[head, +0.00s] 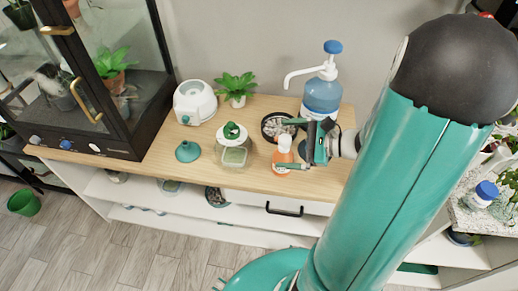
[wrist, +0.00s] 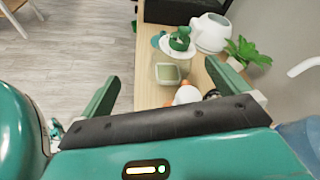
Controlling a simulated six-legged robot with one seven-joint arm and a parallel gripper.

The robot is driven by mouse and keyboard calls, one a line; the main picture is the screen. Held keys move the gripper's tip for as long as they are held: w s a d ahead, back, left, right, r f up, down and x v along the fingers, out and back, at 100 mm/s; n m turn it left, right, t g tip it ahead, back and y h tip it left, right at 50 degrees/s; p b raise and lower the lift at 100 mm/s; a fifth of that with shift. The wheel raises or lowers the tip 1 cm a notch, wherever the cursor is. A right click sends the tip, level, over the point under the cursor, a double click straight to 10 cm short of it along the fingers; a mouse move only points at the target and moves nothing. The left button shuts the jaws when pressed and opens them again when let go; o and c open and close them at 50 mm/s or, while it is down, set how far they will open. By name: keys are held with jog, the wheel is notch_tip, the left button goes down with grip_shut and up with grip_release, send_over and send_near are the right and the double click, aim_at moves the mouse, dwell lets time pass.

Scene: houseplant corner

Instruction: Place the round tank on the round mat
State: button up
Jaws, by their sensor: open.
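My gripper (head: 299,154) is open, with its fingers pointing left over the right part of the wooden counter top. In the wrist view its two fingers (wrist: 165,88) stand wide apart. An orange bottle with a white top (head: 283,150) shows by the fingertips; contact cannot be told. The likeliest round tank is a clear container with a white lid and green top (head: 232,132), left of my gripper; it also shows in the wrist view (wrist: 180,44).
A round dark dish of pebbles (head: 273,124) and blue pump bottle (head: 321,95) stand behind my gripper. A glass cabinet (head: 100,75) bounds the left.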

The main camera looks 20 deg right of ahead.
jog(key=s+a+r+n+g+h, duration=0.2)
jog(key=s+a+r+n+g, duration=0.15)
jog(key=a+n, duration=0.25)
jog(key=s+a+r+n+g+h, duration=0.2)
jog(key=s+a+n+g, duration=0.15)
jog(key=a+n, duration=0.3)
notch_tip(320, 180, up, 8)
jog(key=s+a+n+t+h, duration=0.1)
jog(key=n+t+h, duration=0.2)
jog(key=n+h, duration=0.3)
jog(key=n, duration=0.3)
jog(key=shift+s, duration=0.4)
